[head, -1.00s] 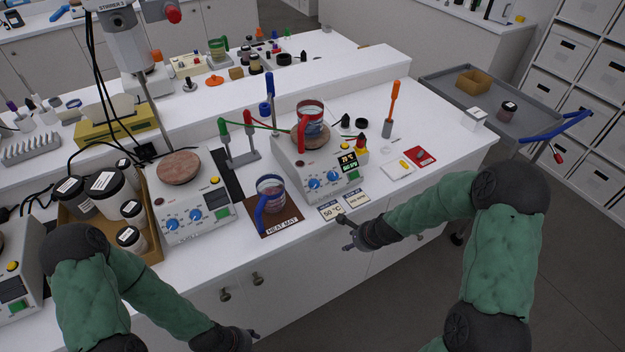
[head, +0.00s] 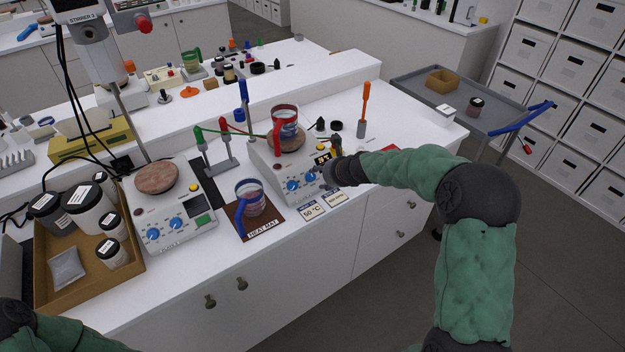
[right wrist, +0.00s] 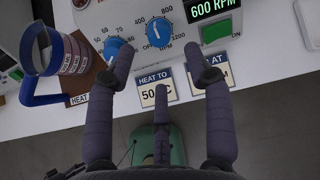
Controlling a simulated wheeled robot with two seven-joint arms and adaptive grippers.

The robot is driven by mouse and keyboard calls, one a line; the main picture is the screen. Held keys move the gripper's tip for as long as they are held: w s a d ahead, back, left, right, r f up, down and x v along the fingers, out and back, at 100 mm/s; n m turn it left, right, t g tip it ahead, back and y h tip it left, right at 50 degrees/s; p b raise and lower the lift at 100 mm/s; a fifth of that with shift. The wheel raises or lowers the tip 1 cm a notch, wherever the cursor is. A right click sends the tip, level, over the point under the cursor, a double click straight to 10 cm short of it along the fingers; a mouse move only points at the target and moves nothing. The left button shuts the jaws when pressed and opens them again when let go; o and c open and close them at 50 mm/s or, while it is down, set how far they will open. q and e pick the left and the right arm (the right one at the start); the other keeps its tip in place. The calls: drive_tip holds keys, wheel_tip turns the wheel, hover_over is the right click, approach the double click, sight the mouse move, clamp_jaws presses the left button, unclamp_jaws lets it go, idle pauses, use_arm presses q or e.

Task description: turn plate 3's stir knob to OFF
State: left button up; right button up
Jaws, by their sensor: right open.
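A white hotplate (head: 262,152) at the right of the bench carries a red-handled beaker (head: 287,121) on its round top. Its blue stir knob (right wrist: 158,32), marked OFF to 1200 RPM, and blue heat knob (right wrist: 114,48) show in the right wrist view. The display (right wrist: 212,8) reads 600 RPM. My right gripper (head: 328,172) is just in front of the panel, open and empty. In the wrist view its fingers (right wrist: 168,58) are spread, with the stir knob ahead between them, apparently untouched. My left gripper is outside the head view.
A blue-handled beaker (head: 254,205) stands on the heat mat (head: 262,229) to the left. A second hotplate (head: 185,230) and a tray of jars (head: 132,286) are further left. Two cards (head: 311,211) lie at the bench's front edge. An orange-handled tool (head: 364,105) stands behind my right arm.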

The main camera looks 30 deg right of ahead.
sight(313, 177)
drive_tip(key=b+x, duration=0.1)
drive_tip(key=x, duration=0.5)
drive_tip(key=shift+w+f, duration=0.2)
drive_tip(key=shift+f, duration=0.1)
drive_tip(key=shift+a, duration=0.1)
clamp_jaws()
